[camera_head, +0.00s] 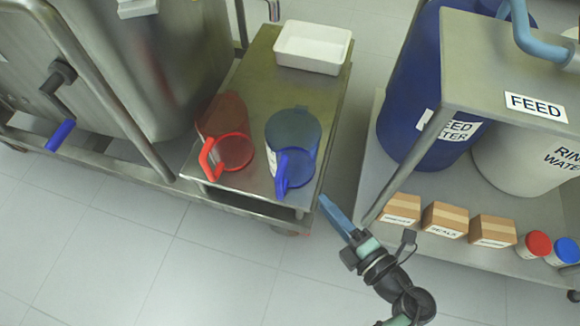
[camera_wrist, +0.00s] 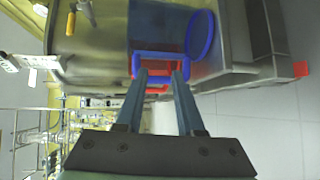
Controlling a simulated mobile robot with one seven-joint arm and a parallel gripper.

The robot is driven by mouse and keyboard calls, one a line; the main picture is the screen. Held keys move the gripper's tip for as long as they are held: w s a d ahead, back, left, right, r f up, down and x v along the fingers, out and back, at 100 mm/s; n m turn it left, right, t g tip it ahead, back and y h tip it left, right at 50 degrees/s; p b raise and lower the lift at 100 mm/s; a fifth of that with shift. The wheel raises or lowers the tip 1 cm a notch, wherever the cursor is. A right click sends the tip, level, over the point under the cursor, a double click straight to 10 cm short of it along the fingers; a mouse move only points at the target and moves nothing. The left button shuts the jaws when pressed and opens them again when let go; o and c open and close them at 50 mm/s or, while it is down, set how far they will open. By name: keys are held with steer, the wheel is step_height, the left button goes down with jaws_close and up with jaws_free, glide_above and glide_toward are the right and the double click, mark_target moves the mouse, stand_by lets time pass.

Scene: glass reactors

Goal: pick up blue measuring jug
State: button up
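The blue measuring jug (camera_head: 297,133) stands upright on a metal trolley (camera_head: 265,85); it is translucent, with a solid blue handle (camera_head: 294,170) towards the trolley's near edge. My gripper (camera_head: 325,202) is off the trolley's near right corner, to the right of and nearer than the handle, not touching the jug. In the wrist view the two fingers of my gripper (camera_wrist: 159,74) are apart with nothing held. The blue jug (camera_wrist: 201,36) shows just beyond the fingertips. A red measuring jug (camera_head: 225,135) stands left of the blue one, partly hidden behind it in the wrist view.
A white tray (camera_head: 313,45) sits at the trolley's far end. A steel vessel (camera_head: 150,60) is on the left. On the right, a rack holds a blue drum (camera_head: 405,110), small boxes (camera_head: 445,218) and lidded jars (camera_head: 533,245). The floor in front is clear.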

step_height(320, 180, down, 5)
steer(key=s+a+g, duration=0.1)
steer(key=s, duration=0.1)
steer(key=shift+y, duration=0.3)
steer(key=b+x, duration=0.2)
steer(key=x, duration=0.2)
steer(key=b+x, duration=0.3)
steer(key=x, duration=0.1)
steer(key=f+b+x, duration=0.1)
steer(key=b+x, duration=0.2)
steer(key=shift+a, duration=0.5)
steer(key=shift+w+a+b, duration=0.15)
steer(key=shift+w+b, duration=0.1)
steer(key=shift+b, duration=0.05)
steer(key=shift+c, duration=0.2)
jaws_close()
